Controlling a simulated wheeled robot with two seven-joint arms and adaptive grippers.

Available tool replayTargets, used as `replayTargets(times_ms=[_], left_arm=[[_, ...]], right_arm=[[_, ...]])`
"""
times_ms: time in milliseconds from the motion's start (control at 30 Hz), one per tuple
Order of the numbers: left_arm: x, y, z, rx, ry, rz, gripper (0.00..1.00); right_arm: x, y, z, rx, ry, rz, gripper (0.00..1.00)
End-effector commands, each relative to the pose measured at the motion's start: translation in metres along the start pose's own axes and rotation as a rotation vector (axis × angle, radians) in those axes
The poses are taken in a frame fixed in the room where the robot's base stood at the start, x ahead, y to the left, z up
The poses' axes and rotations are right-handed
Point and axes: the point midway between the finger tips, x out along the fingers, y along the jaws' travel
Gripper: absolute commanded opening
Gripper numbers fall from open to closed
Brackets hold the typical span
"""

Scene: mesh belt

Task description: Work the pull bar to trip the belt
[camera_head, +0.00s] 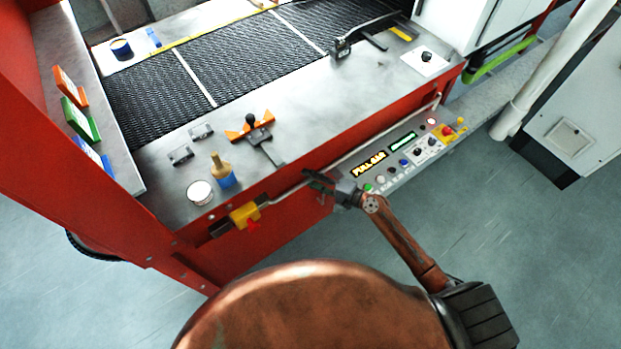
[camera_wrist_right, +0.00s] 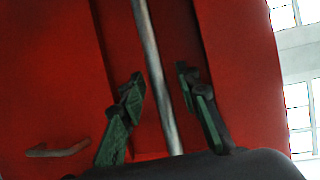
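The pull bar (camera_head: 288,193) is a thin grey metal rod along the red front of the belt machine. Its left end is by a yellow block (camera_head: 243,215) with a red piece under it. My right gripper (camera_head: 320,182) is at the bar, left of its middle. In the right wrist view the bar (camera_wrist_right: 150,55) runs lengthwise between the two open fingers of the right gripper (camera_wrist_right: 164,100), with a gap on each side. The dark mesh belt (camera_head: 240,60) lies behind the steel deck. My left gripper is not in view.
A control panel (camera_head: 409,150) with lit signs, one reading PULL BAR, and several buttons is right of the gripper. The deck (camera_head: 330,105) carries an orange-handled clamp (camera_head: 250,127), a bottle (camera_head: 222,172) and a white round tin (camera_head: 199,192). The floor in front is clear.

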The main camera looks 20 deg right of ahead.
Motion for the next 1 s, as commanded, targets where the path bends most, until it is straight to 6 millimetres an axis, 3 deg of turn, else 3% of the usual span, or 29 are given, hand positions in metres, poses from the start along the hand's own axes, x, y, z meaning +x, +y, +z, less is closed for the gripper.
replayTargets(times_ms=[100, 533, 1000], left_arm=[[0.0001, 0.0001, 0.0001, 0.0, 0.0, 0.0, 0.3], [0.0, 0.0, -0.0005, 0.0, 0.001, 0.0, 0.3], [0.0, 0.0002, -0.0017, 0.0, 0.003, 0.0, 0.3]], right_arm=[[-0.0001, 0.0001, 0.0, 0.0, 0.0, 0.0, 0.29], [-0.0005, 0.0001, -0.0002, 0.0, 0.0, 0.0, 0.0], [-0.0006, 0.0003, -0.0003, 0.0, 0.0, 0.0, 0.0]])
